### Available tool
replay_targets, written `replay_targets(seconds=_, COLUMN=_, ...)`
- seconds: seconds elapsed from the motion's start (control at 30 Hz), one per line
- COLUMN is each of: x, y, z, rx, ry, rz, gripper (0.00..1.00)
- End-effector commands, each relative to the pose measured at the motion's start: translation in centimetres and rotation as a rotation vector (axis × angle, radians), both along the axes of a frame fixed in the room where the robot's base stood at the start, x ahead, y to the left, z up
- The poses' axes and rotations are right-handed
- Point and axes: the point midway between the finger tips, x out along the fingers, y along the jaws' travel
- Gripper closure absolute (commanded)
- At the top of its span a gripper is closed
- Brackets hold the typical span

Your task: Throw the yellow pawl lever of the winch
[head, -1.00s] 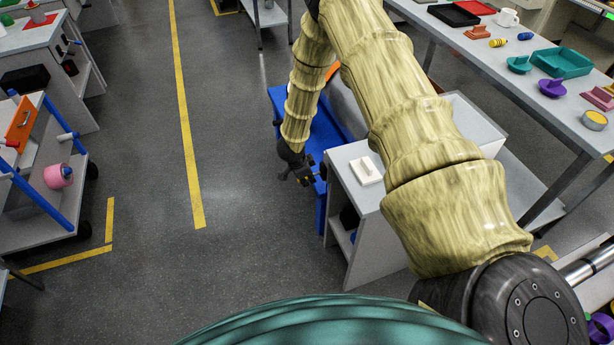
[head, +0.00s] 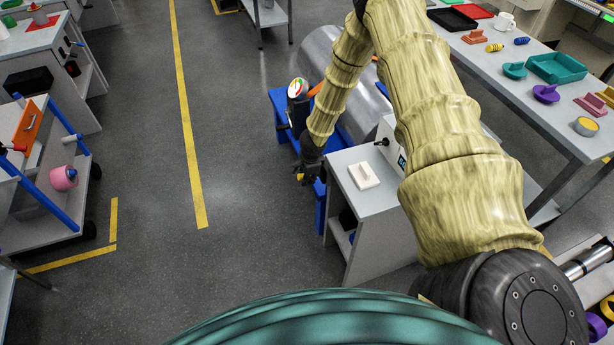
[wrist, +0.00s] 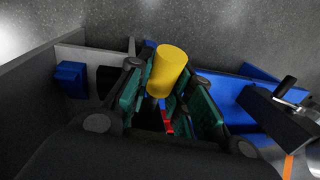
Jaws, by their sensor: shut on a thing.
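The yellow lever end (wrist: 170,68) is a short cylinder standing up between the green-padded fingers of my gripper (wrist: 163,100) in the wrist view. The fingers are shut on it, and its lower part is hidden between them. A red piece (wrist: 168,126) shows below, between the fingers. In the head view my gripper (head: 304,171) is low beside the grey cabinet, with a small yellow spot (head: 299,177) at its tips. A blue frame (head: 320,205) is close behind it. I cannot tell the winch's outline, as my arm covers much of that area.
A grey cabinet (head: 352,222) with a white switch (head: 364,175) on top stands just right of my gripper. The floor (head: 240,220) to the left is clear.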

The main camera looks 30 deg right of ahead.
Motion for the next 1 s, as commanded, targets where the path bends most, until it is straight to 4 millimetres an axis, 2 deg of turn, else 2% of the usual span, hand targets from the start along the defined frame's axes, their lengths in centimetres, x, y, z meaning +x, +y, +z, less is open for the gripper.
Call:
replay_targets(seconds=0.2, x=0.1, y=0.0, z=0.0, rx=0.0, ry=-0.001, rz=0.0, gripper=1.0)
replay_targets(seconds=0.23, x=0.0, y=0.0, z=0.0, rx=-0.001, ry=-0.001, rz=0.0, gripper=0.77)
replay_targets(seconds=0.33, x=0.0, y=0.0, z=0.0, rx=-0.001, ry=-0.001, rz=0.0, gripper=0.59)
replay_targets(seconds=0.37, x=0.0, y=0.0, z=0.0, rx=-0.001, ry=-0.001, rz=0.0, gripper=0.56)
replay_targets(seconds=0.73, x=0.0, y=0.0, z=0.2, rx=-0.001, ry=-0.001, rz=0.001, gripper=0.56)
replay_targets(seconds=1.0, x=-0.4, y=0.1, z=2.8, rx=-0.002, ry=-0.002, rz=0.002, gripper=0.56)
